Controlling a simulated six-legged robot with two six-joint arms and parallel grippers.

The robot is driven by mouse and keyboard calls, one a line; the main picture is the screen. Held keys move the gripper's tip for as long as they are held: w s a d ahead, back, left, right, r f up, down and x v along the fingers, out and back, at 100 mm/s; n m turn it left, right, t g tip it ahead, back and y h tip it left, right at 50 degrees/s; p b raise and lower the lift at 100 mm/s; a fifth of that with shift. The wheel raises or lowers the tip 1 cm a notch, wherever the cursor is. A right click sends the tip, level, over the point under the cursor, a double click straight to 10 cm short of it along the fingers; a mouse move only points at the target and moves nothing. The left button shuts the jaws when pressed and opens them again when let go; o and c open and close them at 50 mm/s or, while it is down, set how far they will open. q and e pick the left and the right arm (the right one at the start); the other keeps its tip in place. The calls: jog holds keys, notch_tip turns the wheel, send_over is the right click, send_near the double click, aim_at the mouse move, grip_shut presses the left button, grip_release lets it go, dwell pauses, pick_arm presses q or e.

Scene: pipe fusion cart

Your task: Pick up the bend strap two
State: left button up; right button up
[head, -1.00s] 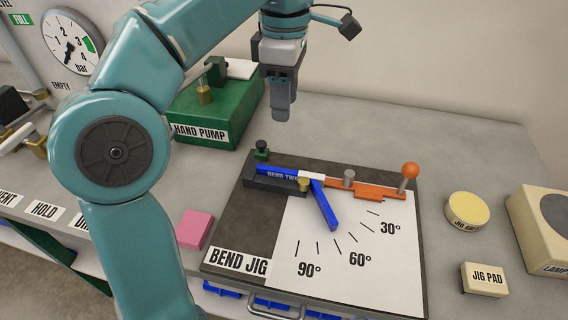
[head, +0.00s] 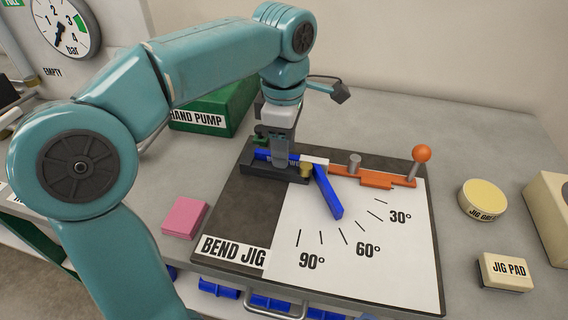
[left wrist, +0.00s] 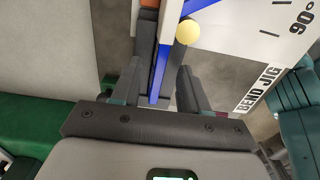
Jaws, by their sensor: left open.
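The bend strap two is a blue bent bar (head: 328,192) lying in the bend jig (head: 232,212). One leg runs left along the dark clamp block, and the other slants down and right across the white angle scale. My left gripper (head: 281,160) points down over the left leg, hiding part of it and its label. In the left wrist view the open fingers (left wrist: 161,78) stand on either side of the blue leg (left wrist: 160,68), with gaps showing. Whether the fingertips reach below the strap's top I cannot tell. My right gripper is not in view.
A brass knob (head: 306,170) sits close beside the gripper. An orange lever (head: 375,178) with a ball handle (head: 422,153) lies to the right. The green hand pump (head: 212,112) stands behind on the left. A pink block (head: 185,217) and jig pad (head: 505,271) flank the jig.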

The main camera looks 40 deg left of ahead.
pick_arm(q)
jog(key=shift+f, duration=0.65)
jog(key=shift+r, duration=0.1)
grip_shut()
